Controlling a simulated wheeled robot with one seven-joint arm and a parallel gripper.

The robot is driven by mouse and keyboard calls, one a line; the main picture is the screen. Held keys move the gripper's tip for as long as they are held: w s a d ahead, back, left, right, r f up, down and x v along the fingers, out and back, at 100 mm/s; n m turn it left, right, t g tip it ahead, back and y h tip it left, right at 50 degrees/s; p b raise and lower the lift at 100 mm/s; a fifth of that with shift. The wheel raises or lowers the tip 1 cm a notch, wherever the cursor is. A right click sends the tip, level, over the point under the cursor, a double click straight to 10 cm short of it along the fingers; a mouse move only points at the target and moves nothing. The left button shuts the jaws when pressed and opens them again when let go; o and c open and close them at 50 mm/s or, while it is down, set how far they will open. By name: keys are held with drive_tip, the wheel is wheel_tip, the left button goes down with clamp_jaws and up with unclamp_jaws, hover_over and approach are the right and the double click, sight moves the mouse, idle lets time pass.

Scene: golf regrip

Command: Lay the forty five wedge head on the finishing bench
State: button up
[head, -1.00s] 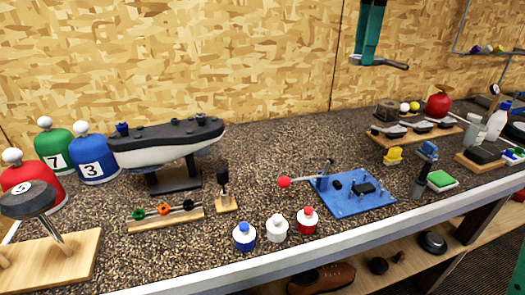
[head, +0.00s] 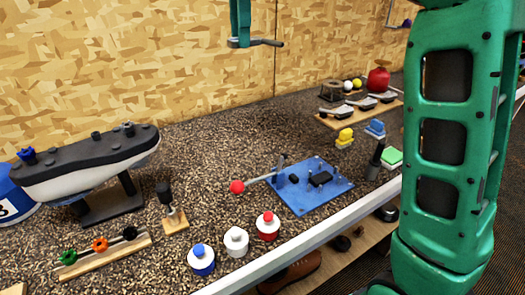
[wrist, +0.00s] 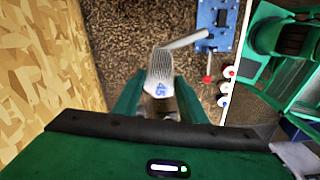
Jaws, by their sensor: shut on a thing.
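The forty five wedge head (wrist: 160,70) is a pale grooved club head marked with a blue 45, with a short grey neck pointing to the upper right in the wrist view. My gripper (wrist: 157,104) is shut on it. In the head view my gripper (head: 240,43) holds the wedge head (head: 266,42) well above the dark speckled bench top (head: 205,150), in front of the wood-chip wall. I cannot tell whether this bench is the finishing bench.
A blue fixture plate (head: 310,200) with a red-knobbed lever (head: 237,187) lies below. Red, white and blue bottles stand at the front edge. A boat-shaped model (head: 90,165) stands left. A wooden rack of club heads (head: 355,110) is at the back right. Speckled surface behind the plate is clear.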

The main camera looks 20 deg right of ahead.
drive_tip(key=s+a+f+n, duration=0.1)
drive_tip(key=s+a+f, duration=0.4)
drive_tip(key=a+f, duration=0.25)
drive_tip(key=n, duration=0.1)
hover_over(214, 189)
wheel_tip(214, 189, down, 18)
drive_tip(key=shift+r, duration=0.15)
drive_tip(key=shift+f, duration=2.3)
drive_tip(key=o, duration=1.1)
drive_tip(key=shift+f, duration=0.1)
drive_tip(key=shift+c, duration=0.2)
wheel_tip(214, 189, up, 12)
